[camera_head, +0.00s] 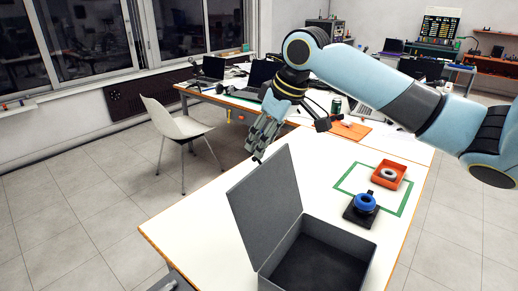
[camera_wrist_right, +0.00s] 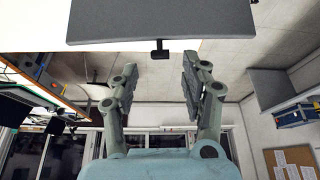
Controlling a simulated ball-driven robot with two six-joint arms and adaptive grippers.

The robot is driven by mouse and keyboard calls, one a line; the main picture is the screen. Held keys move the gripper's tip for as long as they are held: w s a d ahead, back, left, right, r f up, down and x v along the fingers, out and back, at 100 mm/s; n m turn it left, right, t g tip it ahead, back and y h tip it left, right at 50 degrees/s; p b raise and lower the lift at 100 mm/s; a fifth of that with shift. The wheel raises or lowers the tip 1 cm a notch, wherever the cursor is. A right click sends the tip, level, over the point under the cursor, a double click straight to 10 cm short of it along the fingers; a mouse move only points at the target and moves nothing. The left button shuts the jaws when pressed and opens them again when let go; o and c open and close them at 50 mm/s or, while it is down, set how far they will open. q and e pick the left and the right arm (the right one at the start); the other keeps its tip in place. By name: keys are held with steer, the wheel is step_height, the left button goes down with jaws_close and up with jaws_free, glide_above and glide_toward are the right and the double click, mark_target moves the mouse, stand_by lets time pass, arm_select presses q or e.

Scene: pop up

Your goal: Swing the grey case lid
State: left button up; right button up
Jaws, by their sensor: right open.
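The grey case (camera_head: 318,262) stands open on the near part of the white table, its dark inside showing. Its grey lid (camera_head: 264,205) is raised steeply on the left side of the case. My right gripper (camera_head: 257,157) hangs above the lid's top edge, slightly left of its far corner, open and empty. In the right wrist view, the open fingers (camera_wrist_right: 160,72) point toward the lid (camera_wrist_right: 160,20), with a gap between. A small dark tab (camera_wrist_right: 160,50) sticks out from the lid's edge, lined up between the fingers. My left gripper is not in view.
A white chair (camera_head: 176,125) stands at left. The table left of the lid is clear.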

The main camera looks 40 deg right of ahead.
steer(key=x, duration=0.3)
steer(key=shift+f, duration=0.15)
steer(key=shift+c, duration=1.4)
steer(key=c, duration=0.5)
jaws_close()
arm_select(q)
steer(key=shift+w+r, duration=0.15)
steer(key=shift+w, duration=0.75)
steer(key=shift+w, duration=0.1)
